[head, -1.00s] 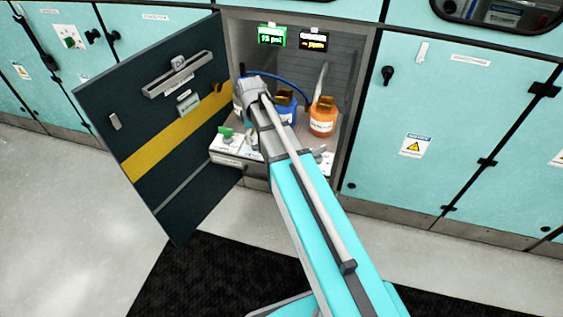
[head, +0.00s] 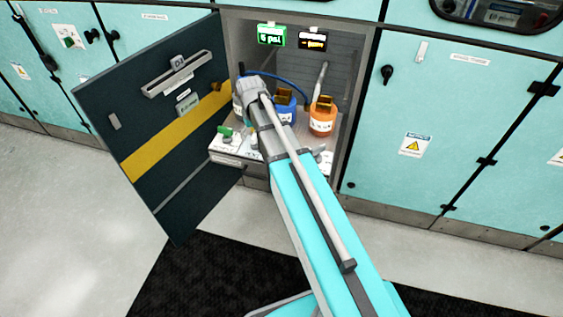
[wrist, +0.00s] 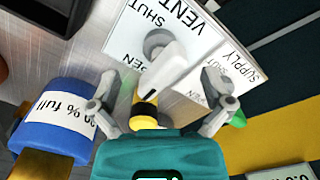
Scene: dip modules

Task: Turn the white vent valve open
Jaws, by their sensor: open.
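The white vent valve (wrist: 168,68) shows in the wrist view on a white plate lettered VENT, SHUT and a partly hidden OPEN. Its lever points down the picture, towards my gripper. My gripper (wrist: 165,84) is open, with one finger on each side of the lever and gaps between. The fingers do not appear to touch it. In the head view my own arm hides the gripper and the vent valve; part of the white valve panel (head: 226,147) shows at the cabinet's front.
The supply plate (wrist: 222,78) and its green handle (wrist: 238,118) are close to the right finger. A blue container (wrist: 55,118) is left of the left finger. An orange container (head: 322,118) stands inside the cabinet. The open dark door (head: 150,120) bounds the left side.

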